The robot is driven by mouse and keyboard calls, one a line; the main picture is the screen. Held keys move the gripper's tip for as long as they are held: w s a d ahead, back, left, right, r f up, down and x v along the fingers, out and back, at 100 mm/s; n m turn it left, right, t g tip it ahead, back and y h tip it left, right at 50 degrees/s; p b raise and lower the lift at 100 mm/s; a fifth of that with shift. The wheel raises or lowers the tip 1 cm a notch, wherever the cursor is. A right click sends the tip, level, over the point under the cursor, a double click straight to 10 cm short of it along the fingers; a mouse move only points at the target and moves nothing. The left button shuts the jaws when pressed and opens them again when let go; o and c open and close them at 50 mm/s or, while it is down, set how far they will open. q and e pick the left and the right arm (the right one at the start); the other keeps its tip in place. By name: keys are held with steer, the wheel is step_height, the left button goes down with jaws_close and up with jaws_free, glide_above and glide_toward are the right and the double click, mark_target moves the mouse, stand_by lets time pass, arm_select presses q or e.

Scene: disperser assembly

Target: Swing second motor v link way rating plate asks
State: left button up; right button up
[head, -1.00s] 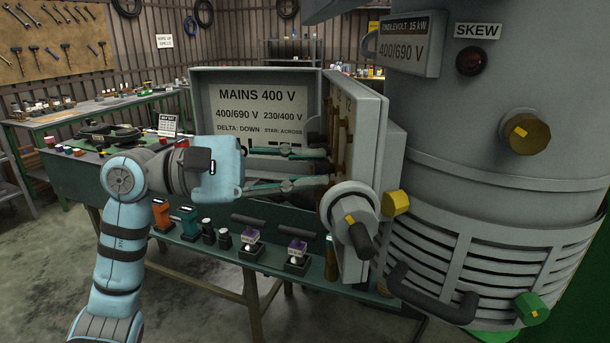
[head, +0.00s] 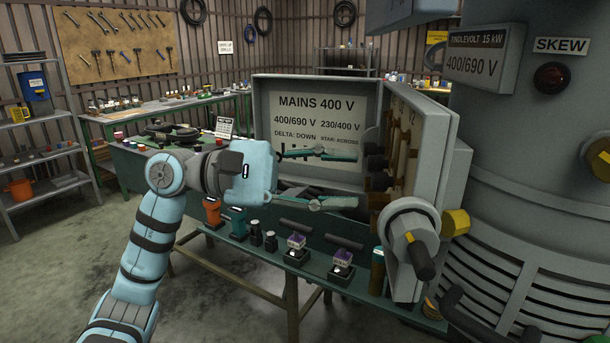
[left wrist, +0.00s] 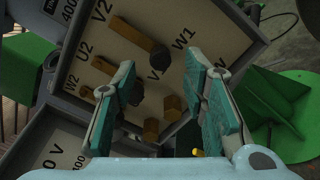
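The grey motor (head: 540,225) at the right has a rating plate (head: 474,62) reading 400/690 V. Its open terminal box has a lid card (head: 318,118) reading MAINS 400 V, with "400/690 V DELTA: DOWN" and "230/400 V STAR: ACROSS". In the left wrist view the terminal board (left wrist: 205,28) carries brass links. The V2 link (left wrist: 130,33) slants toward a black knob (left wrist: 160,56). The U2 link (left wrist: 104,66) is partly hidden behind a finger. My left gripper (head: 352,178) is open and empty before the board, and its spread fingers (left wrist: 163,62) show the V2 knob between them. My right gripper is out of view.
A SKEW label (head: 561,45) and dark red lamp (head: 551,78) are on the motor. A grey rotary handle (head: 412,232) juts from the box's outside. The green bench (head: 190,165) holds several small parts. Open floor (head: 70,270) lies at the left.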

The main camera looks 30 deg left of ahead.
arm_select(q)
steer(key=v, duration=0.8)
steer(key=shift+s+a, duration=0.2)
steer(key=shift+a, duration=0.05)
